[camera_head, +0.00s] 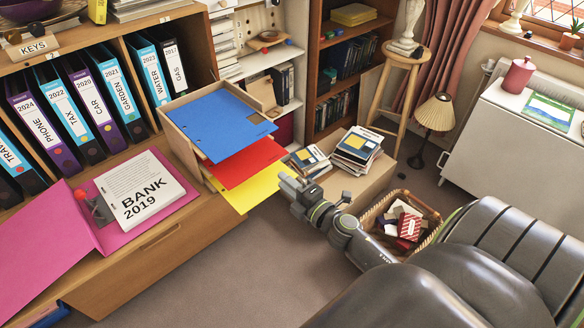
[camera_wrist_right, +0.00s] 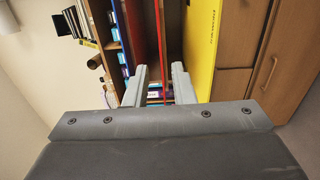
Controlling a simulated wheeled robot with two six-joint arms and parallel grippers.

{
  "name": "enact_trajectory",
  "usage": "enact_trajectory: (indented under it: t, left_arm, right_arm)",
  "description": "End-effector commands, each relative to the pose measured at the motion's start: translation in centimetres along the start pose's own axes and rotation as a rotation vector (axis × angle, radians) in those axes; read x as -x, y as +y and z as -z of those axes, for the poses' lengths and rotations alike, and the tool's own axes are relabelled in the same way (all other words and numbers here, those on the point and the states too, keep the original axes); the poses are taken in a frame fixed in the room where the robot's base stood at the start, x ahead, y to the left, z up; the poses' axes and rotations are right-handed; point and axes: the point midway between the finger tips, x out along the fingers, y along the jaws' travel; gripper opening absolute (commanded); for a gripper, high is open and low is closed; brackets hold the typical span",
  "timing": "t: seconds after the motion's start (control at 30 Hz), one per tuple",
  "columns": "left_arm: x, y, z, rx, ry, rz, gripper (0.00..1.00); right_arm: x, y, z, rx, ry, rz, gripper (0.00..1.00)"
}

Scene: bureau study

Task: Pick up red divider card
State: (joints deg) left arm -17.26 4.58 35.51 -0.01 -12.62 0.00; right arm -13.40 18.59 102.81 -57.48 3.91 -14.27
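The red divider card (camera_head: 245,162) sticks out of a cardboard box file, between the blue divider card (camera_head: 220,122) above and the yellow divider card (camera_head: 247,192) below. In the right wrist view the red card (camera_wrist_right: 161,45) shows nearly edge-on, in line with the gap between my fingers, and the yellow card (camera_wrist_right: 201,45) is to its right. My right gripper (camera_head: 287,184) is just right of the cards' free corners. Its two fingers (camera_wrist_right: 160,82) are apart, and nothing is visibly clamped. Whether the card reaches between the fingertips is unclear. My left gripper is not in view.
The box file (camera_head: 175,140) stands on a wooden cabinet beside a pink folder (camera_head: 40,240) with a BANK 2019 pad (camera_head: 140,190). Book stacks (camera_head: 357,150) sit on a low box behind my right gripper.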

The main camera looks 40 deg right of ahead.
Motion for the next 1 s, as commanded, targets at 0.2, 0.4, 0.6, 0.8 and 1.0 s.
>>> enact_trajectory:
  t: [0.2,0.4,0.6,0.8,1.0]
  left_arm:
    - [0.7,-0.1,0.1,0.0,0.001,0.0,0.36]
    - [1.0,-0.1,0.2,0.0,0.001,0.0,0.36]
    - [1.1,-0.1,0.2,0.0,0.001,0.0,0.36]
    - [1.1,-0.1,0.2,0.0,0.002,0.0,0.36]
    - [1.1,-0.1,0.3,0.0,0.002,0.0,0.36]
  right_arm:
    - [-2.7,0.1,0.0,-0.002,0.0,0.0,0.23]
    - [-5.0,0.1,0.0,-0.003,-0.001,0.0,0.23]
    - [-6.8,0.0,0.0,-0.004,-0.001,0.001,0.23]
    - [-7.5,-0.1,0.0,-0.003,-0.001,0.002,0.23]
    - [-7.5,-0.1,0.0,-0.003,-0.001,0.002,0.23]
